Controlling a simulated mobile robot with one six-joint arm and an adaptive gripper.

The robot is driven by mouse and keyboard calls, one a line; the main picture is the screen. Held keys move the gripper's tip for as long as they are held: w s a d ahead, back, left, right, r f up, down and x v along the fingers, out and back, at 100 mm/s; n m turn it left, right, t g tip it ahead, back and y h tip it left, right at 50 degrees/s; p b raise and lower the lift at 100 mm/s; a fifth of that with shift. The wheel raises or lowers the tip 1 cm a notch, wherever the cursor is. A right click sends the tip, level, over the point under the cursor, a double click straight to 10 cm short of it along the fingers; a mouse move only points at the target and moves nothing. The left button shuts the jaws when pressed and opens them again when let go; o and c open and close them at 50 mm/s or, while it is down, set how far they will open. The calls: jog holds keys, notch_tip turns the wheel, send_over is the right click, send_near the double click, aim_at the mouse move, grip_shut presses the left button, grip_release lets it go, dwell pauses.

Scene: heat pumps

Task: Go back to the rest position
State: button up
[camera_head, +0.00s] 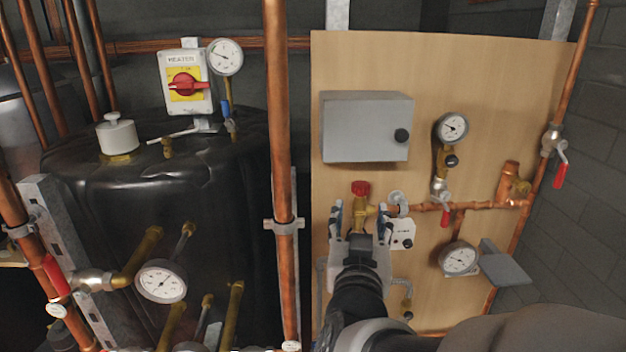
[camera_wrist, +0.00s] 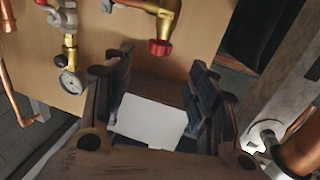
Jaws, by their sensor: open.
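My gripper (camera_head: 360,215) is open and empty in front of the wooden board (camera_head: 470,100). In the head view its two fingers stand apart, pointing away and up, just below a brass valve with a red knob (camera_head: 360,188). In the wrist view the open fingers (camera_wrist: 160,95) frame a pale, flat-faced box (camera_wrist: 150,120), with a gap showing between them. The red knob also shows in the wrist view (camera_wrist: 160,48), beyond the fingers and apart from them. My arm hides the lower middle of the board in the head view.
A grey box (camera_head: 366,128), gauges (camera_head: 452,127) and red-levered valves (camera_head: 560,168) sit on or beside the board. A vertical copper pipe (camera_head: 280,130) runs close to the left of my gripper. A black tank (camera_head: 180,210) with a red heater switch (camera_head: 187,85) stands further left.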

jog(key=s+a+f+n+g+y+b, duration=0.1)
jog(key=s+a+f+g+y+b, duration=0.2)
jog(key=f, duration=0.4)
jog(key=s+a+f+n+g+y+b, duration=0.1)
jog(key=s+f+n+g+y+b, duration=0.2)
jog(key=f+b, duration=0.35)
jog(key=s+d+f+g+h+b, duration=0.1)
jog(key=s+d+f+g+b, duration=0.2)
jog(key=s+f, duration=0.4)
jog(key=s+d+f+m+g+h+b, duration=0.1)
jog(key=s+d+f+g+b, duration=0.2)
jog(key=s, duration=0.9)
notch_tip(320, 180, down, 4)
jog(key=shift+s+d+r+m+g+b, duration=0.1)
jog(key=shift+s+d+m+g+b, duration=0.2)
jog(key=shift+d+g+b, duration=0.15)
jog(key=shift+c, duration=0.3)
